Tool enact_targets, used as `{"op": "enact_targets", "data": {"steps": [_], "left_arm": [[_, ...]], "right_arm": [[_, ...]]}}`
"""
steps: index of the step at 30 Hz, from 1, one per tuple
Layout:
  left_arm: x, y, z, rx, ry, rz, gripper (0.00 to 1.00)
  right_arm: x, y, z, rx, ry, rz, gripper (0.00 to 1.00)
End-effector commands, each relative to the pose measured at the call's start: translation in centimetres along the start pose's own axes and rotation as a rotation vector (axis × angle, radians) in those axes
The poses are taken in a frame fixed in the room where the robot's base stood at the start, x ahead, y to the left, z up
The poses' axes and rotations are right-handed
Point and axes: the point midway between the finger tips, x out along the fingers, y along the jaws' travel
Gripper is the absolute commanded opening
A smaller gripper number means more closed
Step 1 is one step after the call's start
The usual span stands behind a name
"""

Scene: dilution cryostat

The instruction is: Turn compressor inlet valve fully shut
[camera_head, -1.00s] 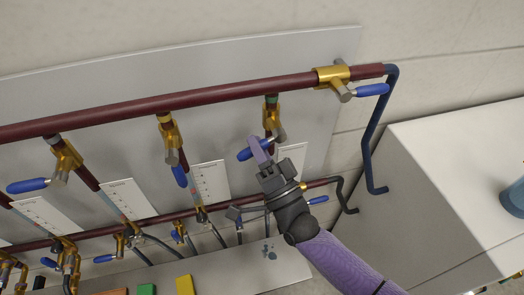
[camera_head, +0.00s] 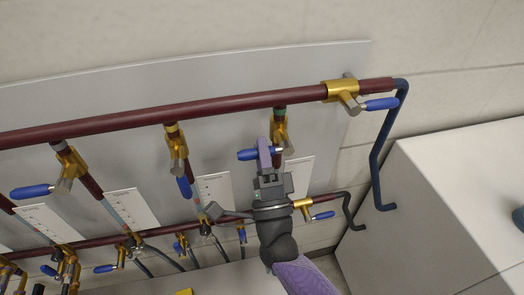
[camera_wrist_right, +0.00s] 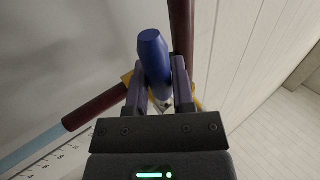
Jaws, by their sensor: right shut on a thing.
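A brass valve (camera_head: 280,128) hangs from the upper maroon pipe, on its rightmost downward branch. Its blue handle (camera_head: 245,154) points left, nearly level in the head view. My right gripper (camera_head: 265,152) is shut on this blue handle, its purple finger crossing it. In the right wrist view the blue handle (camera_wrist_right: 153,55) stands up between the two fingers, and the brass body behind is mostly hidden. Which valve is the compressor inlet is not labelled legibly. My left gripper is not in view.
Other blue-handled brass valves sit nearby: one on the pipe's right end (camera_head: 344,94), one on the branch to the left (camera_head: 177,148), and a lower one (camera_head: 304,206). A white flow scale (camera_head: 214,190) is close left. A pale box (camera_head: 450,200) stands at right.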

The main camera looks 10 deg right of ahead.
Motion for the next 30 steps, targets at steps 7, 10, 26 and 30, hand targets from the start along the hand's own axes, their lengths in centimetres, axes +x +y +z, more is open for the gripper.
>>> {"op": "enact_targets", "data": {"steps": [7,10,26,30], "left_arm": [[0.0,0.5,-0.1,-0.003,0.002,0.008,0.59],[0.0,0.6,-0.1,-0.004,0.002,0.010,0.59],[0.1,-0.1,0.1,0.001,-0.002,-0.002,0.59],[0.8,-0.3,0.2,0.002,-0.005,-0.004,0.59]], "right_arm": [[0.1,-0.2,0.0,0.008,0.005,-0.006,0.00],[0.2,-0.2,0.0,0.007,0.005,-0.008,0.00],[-0.6,0.0,0.0,0.004,0.003,-0.002,0.64],[-4.0,0.2,0.0,0.004,0.002,0.001,0.64]]}}
